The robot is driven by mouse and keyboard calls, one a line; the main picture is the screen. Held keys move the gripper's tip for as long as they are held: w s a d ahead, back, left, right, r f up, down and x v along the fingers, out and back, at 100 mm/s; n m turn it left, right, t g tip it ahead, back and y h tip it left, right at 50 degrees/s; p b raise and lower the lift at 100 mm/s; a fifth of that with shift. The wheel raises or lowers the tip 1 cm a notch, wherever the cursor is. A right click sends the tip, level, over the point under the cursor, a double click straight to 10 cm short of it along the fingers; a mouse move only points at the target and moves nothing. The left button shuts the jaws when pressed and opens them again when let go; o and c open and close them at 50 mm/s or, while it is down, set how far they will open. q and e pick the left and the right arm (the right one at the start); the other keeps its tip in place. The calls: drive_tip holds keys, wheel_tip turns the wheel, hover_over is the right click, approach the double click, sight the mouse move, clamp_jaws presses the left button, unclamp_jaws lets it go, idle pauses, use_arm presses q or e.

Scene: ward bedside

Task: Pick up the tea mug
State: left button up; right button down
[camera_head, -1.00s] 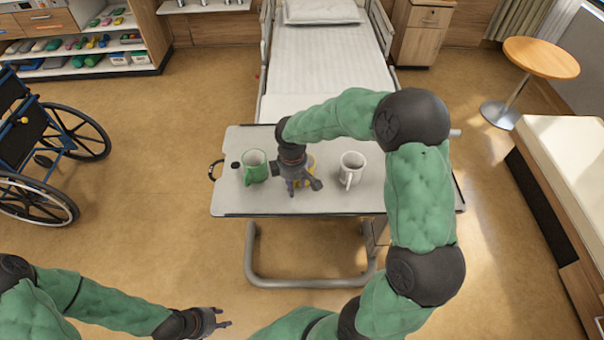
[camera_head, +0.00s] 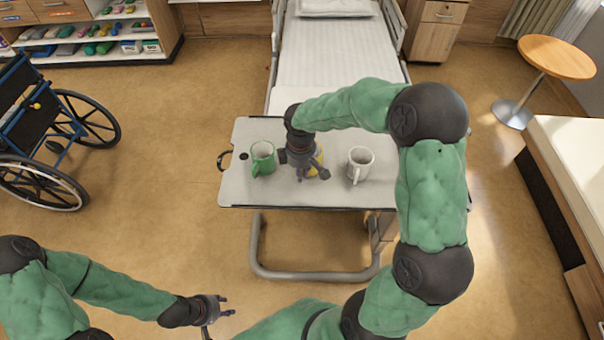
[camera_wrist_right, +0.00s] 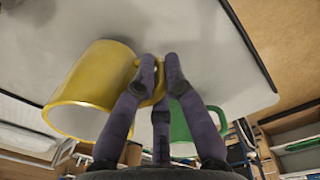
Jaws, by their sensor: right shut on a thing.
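Three mugs show at the overbed table (camera_head: 235,190). A green mug (camera_head: 263,158) stands at the left and a white mug (camera_head: 360,165) at the right. Between them is a yellow mug (camera_head: 319,158), mostly hidden by my right gripper (camera_head: 314,172) in the head view. In the right wrist view the yellow mug (camera_wrist_right: 88,88) is large at the left, and my right gripper (camera_wrist_right: 160,68) is shut on its handle. I cannot tell whether it is clear of the tabletop. The green mug (camera_wrist_right: 190,128) shows behind the fingers. My left gripper (camera_head: 226,306) is open and empty, low, away from the table.
A bed (camera_head: 335,60) stands behind the table. A wheelchair (camera_head: 50,135) is at the left, shelves (camera_head: 95,35) at the back left. A round wooden table (camera_head: 556,57) and another bed (camera_head: 580,160) are at the right. The floor left of the table is clear.

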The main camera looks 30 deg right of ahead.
drive_tip(key=s+d+r+p, duration=0.1)
drive_tip(key=s+d+r, duration=0.1)
drive_tip(key=s+r, duration=0.3)
drive_tip(key=s+d+r+p, duration=0.1)
drive_tip(key=s+d+r, duration=0.1)
drive_tip(key=s+r, duration=0.4)
drive_tip(key=shift+s+d+p, duration=0.3)
drive_tip(key=shift+s, duration=0.8)
